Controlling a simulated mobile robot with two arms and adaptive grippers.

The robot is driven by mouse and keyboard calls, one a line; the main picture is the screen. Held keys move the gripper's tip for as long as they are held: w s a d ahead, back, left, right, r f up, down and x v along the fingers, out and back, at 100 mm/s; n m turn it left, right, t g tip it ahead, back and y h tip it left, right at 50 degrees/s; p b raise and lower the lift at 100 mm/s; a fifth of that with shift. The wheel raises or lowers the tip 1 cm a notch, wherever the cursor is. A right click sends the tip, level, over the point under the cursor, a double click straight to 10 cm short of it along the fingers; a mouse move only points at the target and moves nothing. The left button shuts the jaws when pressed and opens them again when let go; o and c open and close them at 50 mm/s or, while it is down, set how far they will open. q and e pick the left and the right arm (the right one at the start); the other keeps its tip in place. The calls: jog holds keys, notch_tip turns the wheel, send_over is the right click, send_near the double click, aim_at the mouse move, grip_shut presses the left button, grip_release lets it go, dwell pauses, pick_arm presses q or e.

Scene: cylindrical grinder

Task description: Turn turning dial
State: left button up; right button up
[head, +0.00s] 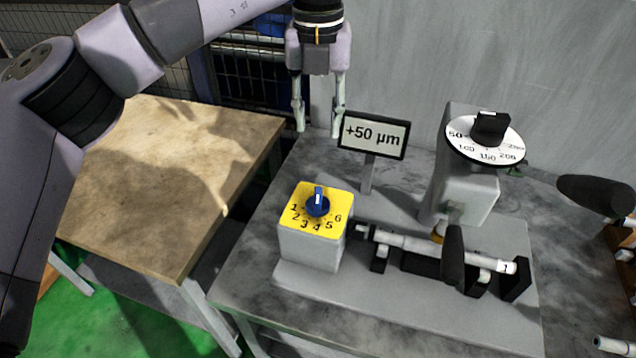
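A blue knob (318,203) with a light pointer mark sits on a yellow plate (334,199) numbered 1 to 6, on top of a grey box. Its mark points away from me, between 1 and 6. A second dial, a black knob (490,127) on a white round scale (467,150) marked 50 to 250, tops a grey post at the right. My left gripper (319,132) points down with its fingers apart and empty. In the picture it is above the blue knob and left of the sign, touching neither dial. My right gripper is not in view.
A sign reading "+50 µm" (373,136) stands behind the yellow-topped box. A grey rod (410,244) lies in black holders at the front right. Dark handles (595,194) show at the right. A wooden table (160,190) is at the left.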

aim_at(318, 192)
pick_arm(q)
notch_tip(318, 192, down, 16)
jog(key=p, duration=0.3)
jog(key=shift+s+f, duration=0.1)
jog(key=shift+s, duration=0.05)
jog(key=shift+f, duration=0.5)
grip_shut()
